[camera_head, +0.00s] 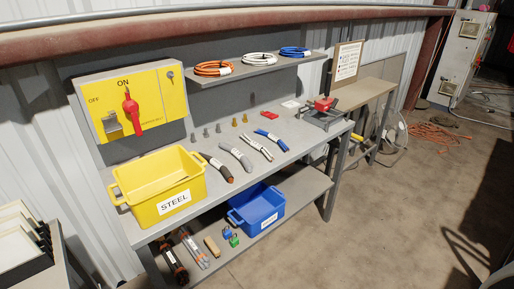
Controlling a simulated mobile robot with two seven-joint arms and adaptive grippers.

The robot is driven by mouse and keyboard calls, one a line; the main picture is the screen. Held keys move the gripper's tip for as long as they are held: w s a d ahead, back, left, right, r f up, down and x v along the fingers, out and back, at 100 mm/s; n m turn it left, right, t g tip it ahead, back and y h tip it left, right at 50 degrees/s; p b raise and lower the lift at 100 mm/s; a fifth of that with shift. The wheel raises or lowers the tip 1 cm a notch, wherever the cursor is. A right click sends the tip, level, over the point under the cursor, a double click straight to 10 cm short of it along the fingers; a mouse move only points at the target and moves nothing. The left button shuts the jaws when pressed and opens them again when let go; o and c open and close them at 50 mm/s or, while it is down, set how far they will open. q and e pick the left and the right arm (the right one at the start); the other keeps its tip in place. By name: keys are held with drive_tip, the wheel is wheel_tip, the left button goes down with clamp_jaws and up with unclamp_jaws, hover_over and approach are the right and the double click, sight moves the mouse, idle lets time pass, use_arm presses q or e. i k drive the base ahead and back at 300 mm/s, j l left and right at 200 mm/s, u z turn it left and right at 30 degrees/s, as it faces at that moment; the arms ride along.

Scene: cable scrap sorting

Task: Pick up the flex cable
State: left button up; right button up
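Several short cable pieces lie in a row on the grey workbench (282,170). They are a black cable with a brownish end (217,168), a grey cable (237,156), a whitish cable (256,146) and a blue cable (271,137). Each seems to carry a small white tag, too small to read, so I cannot tell for sure which is the flex cable. All of them lie free on the bench top. Neither of my grippers is in view.
A yellow bin labelled STEEL (146,190) stands at the bench's left. A blue bin (240,216) sits on the lower shelf. A red-topped vise-like tool (324,104) is at the right end. Coiled cables rest on the wall shelf (262,66). Floor (410,200) at right is mostly clear.

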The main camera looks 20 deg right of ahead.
sight(259, 148)
drive_tip(key=i+l, duration=0.15)
drive_tip(key=l, duration=0.2)
drive_tip(key=i+l+z, duration=0.1)
drive_tip(key=l, duration=0.25)
drive_tip(key=i+l, duration=0.15)
drive_tip(key=l, duration=0.2)
drive_tip(key=i+l, duration=0.15)
drive_tip(key=l, duration=0.2)
drive_tip(key=i+l+z, duration=0.1)
drive_tip(key=l, duration=0.25)
